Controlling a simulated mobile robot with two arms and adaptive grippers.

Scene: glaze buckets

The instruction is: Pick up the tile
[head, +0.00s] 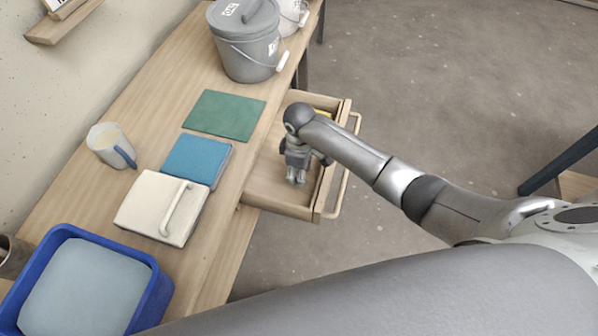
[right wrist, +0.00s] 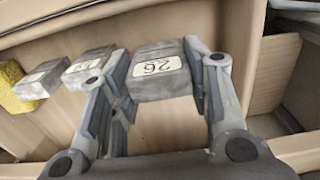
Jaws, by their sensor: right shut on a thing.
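A grey tile (right wrist: 158,72) with a white label with dark digits lies between the fingers of my right gripper (right wrist: 158,82) in the right wrist view. The gripper is shut on this tile. In the head view my right gripper (head: 297,178) points down into the open drawer (head: 270,190), and the arm hides much of the drawer's inside. Two more grey labelled tiles, a nearer one (right wrist: 92,66) and a farther one (right wrist: 42,80), stand in a row to the left in the wrist view. My left gripper is not in view.
A yellow sponge-like block (right wrist: 14,90) is in the drawer.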

